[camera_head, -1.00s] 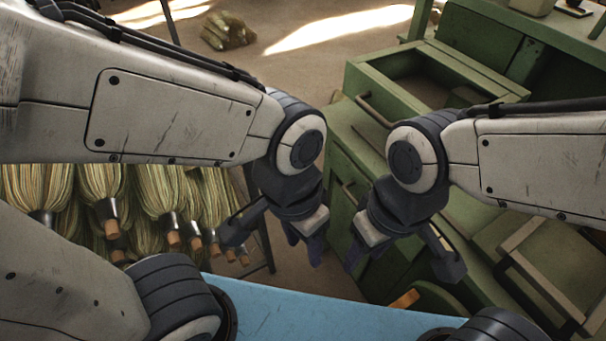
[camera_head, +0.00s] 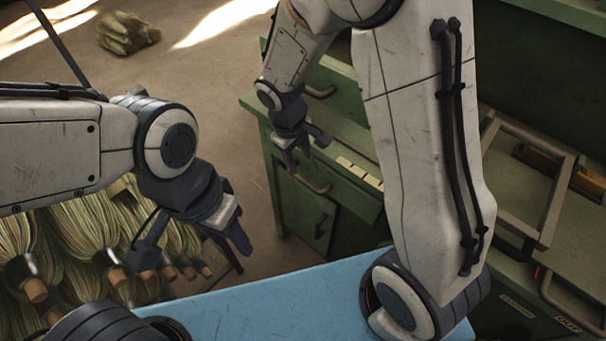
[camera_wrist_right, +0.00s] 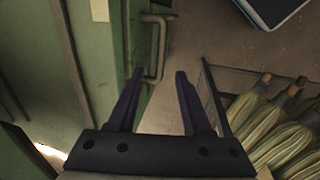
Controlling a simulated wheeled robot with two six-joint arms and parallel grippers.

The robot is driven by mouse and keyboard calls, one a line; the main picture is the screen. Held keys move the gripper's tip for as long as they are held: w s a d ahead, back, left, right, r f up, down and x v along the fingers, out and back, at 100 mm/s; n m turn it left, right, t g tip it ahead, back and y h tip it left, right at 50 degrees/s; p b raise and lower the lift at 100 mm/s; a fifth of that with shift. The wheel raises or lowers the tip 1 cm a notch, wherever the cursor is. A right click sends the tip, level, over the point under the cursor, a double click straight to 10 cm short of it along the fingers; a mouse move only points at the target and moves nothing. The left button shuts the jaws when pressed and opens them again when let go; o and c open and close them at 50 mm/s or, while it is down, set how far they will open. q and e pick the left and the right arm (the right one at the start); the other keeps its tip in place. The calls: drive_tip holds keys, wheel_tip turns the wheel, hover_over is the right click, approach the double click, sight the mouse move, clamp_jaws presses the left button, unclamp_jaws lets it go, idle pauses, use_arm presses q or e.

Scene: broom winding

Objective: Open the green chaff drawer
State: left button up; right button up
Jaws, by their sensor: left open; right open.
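The green cabinet (camera_head: 287,205) stands right of centre, with dark bar handles on its front. One handle (camera_head: 312,184) is just below my right gripper (camera_head: 294,156), and another (camera_head: 320,226) is lower on a green front. I cannot tell which front is the chaff drawer. My right gripper is open and empty beside the cabinet front. In the right wrist view, a bar handle (camera_wrist_right: 158,50) on a green front (camera_wrist_right: 105,60) lies ahead of the open fingers (camera_wrist_right: 158,85), near the left fingertip. My left gripper (camera_head: 232,230) is open and empty, left of the cabinet.
Broom heads (camera_head: 75,235) hang at the lower left and show at the right of the right wrist view (camera_wrist_right: 285,130). A blue surface (camera_head: 275,305) lies in front. My right arm hides much of the cabinet. Bare floor (camera_head: 215,95) lies left of it.

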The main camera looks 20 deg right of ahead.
sight(305, 180)
drive_tip(key=f, duration=0.3)
drive_tip(key=d+f+b, duration=0.1)
drive_tip(key=f, duration=0.5)
drive_tip(key=shift+w+d+f, duration=0.15)
drive_tip(key=shift+w+d, duration=0.05)
drive_tip(key=shift+w, duration=0.2)
clamp_jaws()
idle(0.9)
